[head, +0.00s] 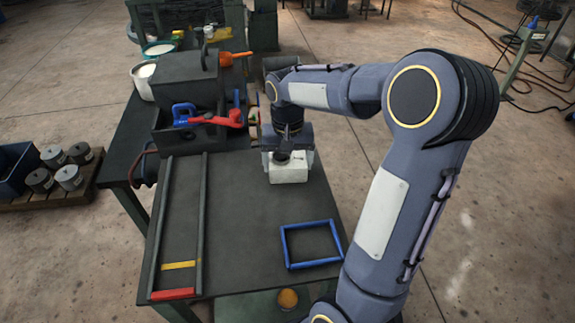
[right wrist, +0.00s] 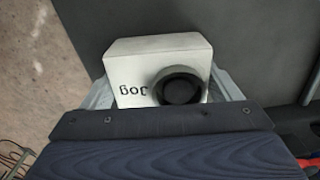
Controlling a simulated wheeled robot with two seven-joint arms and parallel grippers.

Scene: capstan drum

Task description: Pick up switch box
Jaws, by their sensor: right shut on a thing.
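The switch box (head: 289,173) is a small white box standing on the dark table top, near its right side. In the right wrist view the switch box (right wrist: 135,71) shows the word "Jog" and a round black button. My right gripper (head: 288,155) reaches down over it, with its two fingers on either side of the box. In the right wrist view my right gripper (right wrist: 165,92) is shut on the box. I cannot tell whether the box is lifted off the table. My left gripper is not in view.
A blue square frame (head: 287,249) lies at the table's front right. A long railed track (head: 184,225) with yellow and red bars runs along the left. A dark machine (head: 187,82) with red and blue parts stands at the back. The middle of the table is clear.

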